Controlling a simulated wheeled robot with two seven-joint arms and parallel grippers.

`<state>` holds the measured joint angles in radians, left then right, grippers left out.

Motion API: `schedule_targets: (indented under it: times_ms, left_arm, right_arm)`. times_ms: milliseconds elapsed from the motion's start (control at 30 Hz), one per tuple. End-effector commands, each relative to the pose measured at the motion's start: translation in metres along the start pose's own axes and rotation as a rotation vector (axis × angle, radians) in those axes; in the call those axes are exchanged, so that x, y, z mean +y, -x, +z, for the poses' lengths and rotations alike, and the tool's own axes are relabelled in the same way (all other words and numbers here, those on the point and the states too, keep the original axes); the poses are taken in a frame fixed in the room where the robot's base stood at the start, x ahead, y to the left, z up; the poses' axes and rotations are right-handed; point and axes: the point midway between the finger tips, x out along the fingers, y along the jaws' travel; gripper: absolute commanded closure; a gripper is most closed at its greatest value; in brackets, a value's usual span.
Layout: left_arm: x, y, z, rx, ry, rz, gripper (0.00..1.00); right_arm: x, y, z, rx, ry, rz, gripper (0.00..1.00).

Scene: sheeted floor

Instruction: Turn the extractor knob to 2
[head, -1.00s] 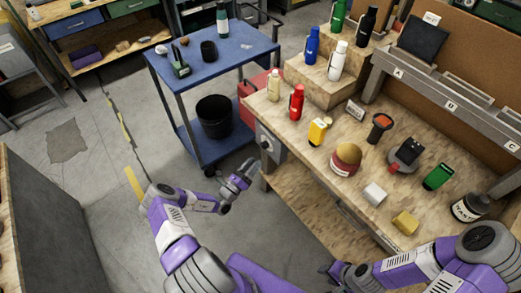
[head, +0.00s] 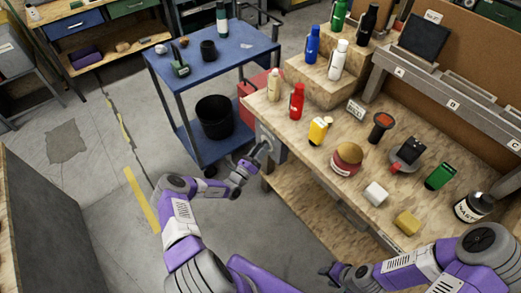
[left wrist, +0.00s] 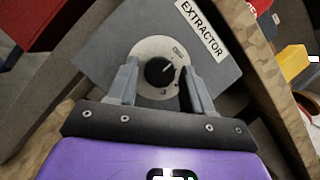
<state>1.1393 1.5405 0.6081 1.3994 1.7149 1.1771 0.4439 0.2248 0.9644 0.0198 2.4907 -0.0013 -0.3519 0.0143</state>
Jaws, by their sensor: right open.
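The extractor box (left wrist: 105,45) is a grey panel on the end of the workbench, with a white label reading EXTRACTOR (left wrist: 201,29). Its black round knob (left wrist: 159,71) sits on a pale dial (left wrist: 160,48). The knob's white mark points to the upper right of the left wrist view; the dial's small markings are too blurred to read surely. My left gripper (left wrist: 160,68) is open, one finger on each side of the knob, with a gap showing at both sides. In the head view it reaches the box (head: 277,149). My right gripper (head: 335,272) is open and empty near the bench's lower front.
A blue cart (head: 235,60) with a black bin (head: 214,117) stands left of the bench. The floor between is clear.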

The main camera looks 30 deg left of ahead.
Motion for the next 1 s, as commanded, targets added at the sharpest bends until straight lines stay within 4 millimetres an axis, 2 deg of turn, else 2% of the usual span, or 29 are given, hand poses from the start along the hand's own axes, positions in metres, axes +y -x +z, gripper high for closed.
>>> schedule_targets:
  times_ms: [33, 200, 300, 667, 1000]
  left_arm:
    - [0.000, 0.000, 0.000, 0.000, 0.000, 0.000, 0.58]
    - [0.000, 0.000, 0.000, 0.001, 0.000, -0.001, 0.84]
    - [0.000, 0.000, 0.000, 0.001, 0.000, -0.001, 0.95]
    - [0.002, 0.001, -0.001, 0.002, -0.069, -0.029, 0.95]
    - [0.005, 0.001, -0.003, 0.002, -0.312, -0.130, 0.95]
  right_arm:
    - [0.000, 0.000, 0.000, 0.000, 0.000, 0.000, 0.57]
    - [0.000, 0.000, 0.000, 0.000, 0.000, 0.000, 0.57]
    - [0.000, 0.000, 0.000, 0.000, 0.000, 0.000, 0.57]
    - [0.002, -0.006, 0.000, 0.000, 0.000, 0.000, 0.57]
    - [0.009, -0.025, -0.001, 0.000, 0.000, 0.000, 0.57]
